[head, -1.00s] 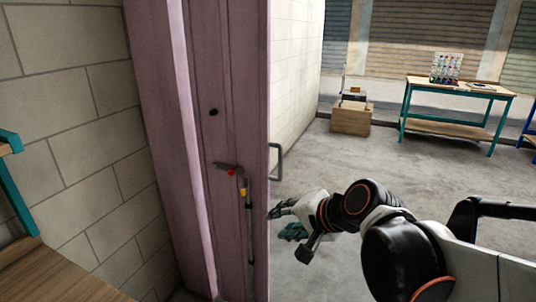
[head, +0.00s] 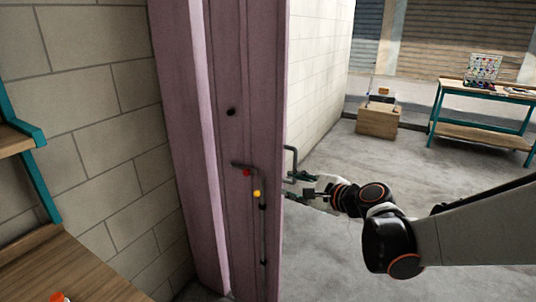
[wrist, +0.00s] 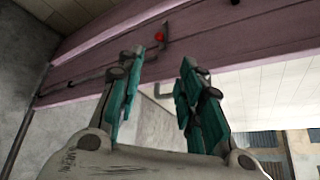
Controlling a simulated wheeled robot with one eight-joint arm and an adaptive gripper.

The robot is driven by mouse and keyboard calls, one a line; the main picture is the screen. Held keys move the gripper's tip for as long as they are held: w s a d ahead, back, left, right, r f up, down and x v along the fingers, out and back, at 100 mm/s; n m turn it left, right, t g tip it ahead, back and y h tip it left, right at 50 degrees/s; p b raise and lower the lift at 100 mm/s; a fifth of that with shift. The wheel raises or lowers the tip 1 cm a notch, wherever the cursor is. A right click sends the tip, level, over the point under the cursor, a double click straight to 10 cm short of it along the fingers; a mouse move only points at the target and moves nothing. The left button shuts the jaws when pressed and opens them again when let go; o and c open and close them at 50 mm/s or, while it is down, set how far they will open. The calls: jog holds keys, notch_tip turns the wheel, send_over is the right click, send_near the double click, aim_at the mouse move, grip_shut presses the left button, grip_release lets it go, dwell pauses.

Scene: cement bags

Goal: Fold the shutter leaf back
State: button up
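The mauve shutter leaf (head: 273,80) stands upright in the middle of the head view, seen at a steep angle. Its face carries a dark lever (head: 243,165) with a red knob (head: 247,173), a yellow knob (head: 257,194) and a thin vertical rod (head: 263,230). A grey pull handle (head: 291,150) juts from its right edge. My gripper (head: 291,188) is beside that edge, just below the handle; contact cannot be told. In the wrist view my gripper's teal-padded fingers (wrist: 160,65) are apart and empty, with the leaf (wrist: 100,60) and red knob (wrist: 160,36) beyond them.
A block wall (head: 110,120) and a wooden bench (head: 75,265) close in on the left. Grey floor (head: 340,255) is open on the right. A wooden box (head: 377,122) and a teal-legged table (head: 480,132) stand farther back.

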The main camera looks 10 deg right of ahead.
jog(key=w+d+f+m+t, duration=0.2)
jog(key=w+d+m, duration=0.3)
jog(key=w+m, duration=0.1)
jog(key=m+t+b, duration=0.1)
jog(key=m+t, duration=0.2)
jog(key=m, duration=0.3)
send_over(294, 179)
jog(key=w, duration=0.1)
notch_tip(294, 179, down, 2)
jog(key=shift+d+f+h, duration=0.15)
jog(key=shift+f+h, duration=0.1)
jog(key=shift+h, duration=0.05)
grip_shut()
